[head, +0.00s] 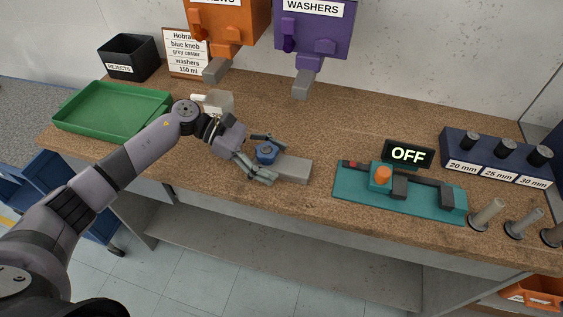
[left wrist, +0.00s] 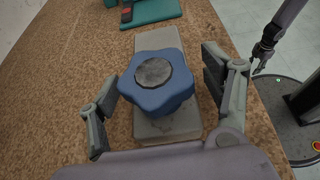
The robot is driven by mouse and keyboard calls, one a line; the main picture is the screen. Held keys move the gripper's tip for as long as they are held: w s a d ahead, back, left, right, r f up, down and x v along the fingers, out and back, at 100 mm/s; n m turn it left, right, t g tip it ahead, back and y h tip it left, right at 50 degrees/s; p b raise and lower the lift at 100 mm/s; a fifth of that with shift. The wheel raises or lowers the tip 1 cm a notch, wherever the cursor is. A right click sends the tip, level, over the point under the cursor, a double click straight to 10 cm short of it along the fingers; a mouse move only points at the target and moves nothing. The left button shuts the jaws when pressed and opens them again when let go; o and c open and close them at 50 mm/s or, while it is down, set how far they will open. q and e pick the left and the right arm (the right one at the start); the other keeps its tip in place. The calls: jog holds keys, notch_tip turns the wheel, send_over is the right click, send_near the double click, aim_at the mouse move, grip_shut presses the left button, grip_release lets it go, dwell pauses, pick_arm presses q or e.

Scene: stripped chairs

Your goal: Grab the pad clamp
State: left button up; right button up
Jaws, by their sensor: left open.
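A blue lobed knob (head: 266,154) with a grey round cap sits on a pale grey block (head: 294,168) on the bench; these look like the pad clamp. The left wrist view shows the knob (left wrist: 157,82) large and central, with the block (left wrist: 165,130) under it. My left gripper (head: 264,160) is open, with one finger on each side of the knob. In the left wrist view, gaps show between both fingers and the knob. My right gripper (left wrist: 262,55) seems to show small and dark at the right of the left wrist view; its jaw state is unclear.
A teal fixture (head: 450,205) with an orange part and an OFF display (head: 408,154) stands to the right. A green tray (head: 90,115), a black rejects bin (head: 128,60) and a clear cup (head: 218,101) are left. Orange and purple dispensers (head: 315,35) hang behind. Posts stand far right.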

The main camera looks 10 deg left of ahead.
pick_arm(q)
jog(key=shift+c, duration=0.5)
jog(key=c, duration=1.4)
